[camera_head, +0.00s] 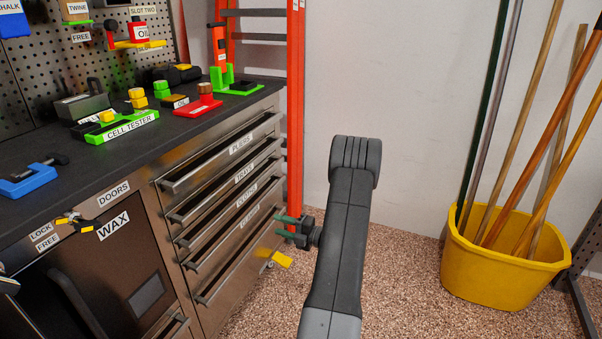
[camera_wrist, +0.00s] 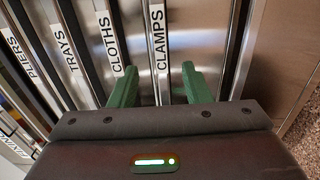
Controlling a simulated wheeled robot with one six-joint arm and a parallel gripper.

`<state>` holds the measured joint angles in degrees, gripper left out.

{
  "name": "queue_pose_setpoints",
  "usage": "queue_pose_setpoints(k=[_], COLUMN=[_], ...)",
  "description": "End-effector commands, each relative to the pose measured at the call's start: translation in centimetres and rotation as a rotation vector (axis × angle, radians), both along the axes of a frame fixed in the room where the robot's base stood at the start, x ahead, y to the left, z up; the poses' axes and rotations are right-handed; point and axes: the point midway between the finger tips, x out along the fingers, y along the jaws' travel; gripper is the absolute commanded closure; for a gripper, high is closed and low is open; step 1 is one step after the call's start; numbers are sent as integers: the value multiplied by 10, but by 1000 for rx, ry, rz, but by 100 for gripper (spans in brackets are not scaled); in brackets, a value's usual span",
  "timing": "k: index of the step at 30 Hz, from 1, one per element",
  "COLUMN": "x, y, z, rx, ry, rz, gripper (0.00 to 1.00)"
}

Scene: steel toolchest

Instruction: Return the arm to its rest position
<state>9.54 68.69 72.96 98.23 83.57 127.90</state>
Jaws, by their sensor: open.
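My gripper (camera_head: 287,226) is at the end of my dark grey arm, beside the right edge of the steel toolchest (camera_head: 208,300). I cannot tell whether the fingers touch the chest. My arm (camera_head: 340,235) reaches up and bends back down toward the gripper.
Drawers labelled PLIERS (camera_head: 241,144) and below face the gripper. The black worktop (camera_head: 60,165) holds a green cell tester (camera_head: 122,127) and other items. An orange ladder (camera_head: 295,100) stands behind. A yellow bucket (camera_head: 500,265) with poles stands right.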

Motion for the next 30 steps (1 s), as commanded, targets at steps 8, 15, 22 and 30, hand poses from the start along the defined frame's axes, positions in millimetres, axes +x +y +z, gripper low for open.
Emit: queue_pose_setpoints(k=[8,15,22,30], x=[16,33,41,32], y=[48,93,111,88], z=[-2,-2,-2,0], rx=[-1,-1,-1,0], ry=[-2,-3,0,-1], rz=[4,4,-3,0], gripper=[56,56,56,56])
